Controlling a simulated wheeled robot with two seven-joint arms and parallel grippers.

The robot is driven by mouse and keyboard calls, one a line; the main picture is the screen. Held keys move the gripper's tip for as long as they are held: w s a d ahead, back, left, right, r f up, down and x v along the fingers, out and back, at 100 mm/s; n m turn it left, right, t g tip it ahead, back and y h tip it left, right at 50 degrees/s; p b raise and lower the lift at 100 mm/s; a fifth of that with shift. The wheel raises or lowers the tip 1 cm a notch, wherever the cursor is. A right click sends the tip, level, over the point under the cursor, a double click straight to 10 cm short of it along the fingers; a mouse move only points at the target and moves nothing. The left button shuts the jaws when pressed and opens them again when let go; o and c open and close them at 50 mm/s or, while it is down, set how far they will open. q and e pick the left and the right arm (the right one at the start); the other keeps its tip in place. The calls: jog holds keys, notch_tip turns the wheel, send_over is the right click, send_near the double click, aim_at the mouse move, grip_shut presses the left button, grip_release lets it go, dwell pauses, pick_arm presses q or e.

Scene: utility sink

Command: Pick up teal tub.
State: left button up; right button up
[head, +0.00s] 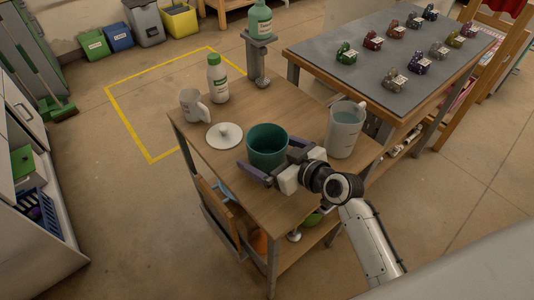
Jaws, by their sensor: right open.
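The teal tub (267,141) stands upright and open-topped on the wooden cart's top (208,167). My right gripper (272,160) comes in from the lower right at the tub's near side. Its jaws are open, with one finger in front of the tub at its lower left and the other behind its right edge. The tub appears to sit between or just in front of the fingers; contact cannot be told. My left gripper is not in view.
A white lid with a knob (224,134) lies left of the tub. A white mug (192,105) and a white bottle with green cap (217,80) stand behind it. A pitcher (345,130) stands close on the right. A grey-topped table (380,60) with several small items adjoins the cart.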

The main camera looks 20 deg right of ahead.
jog(key=c, duration=1.2)
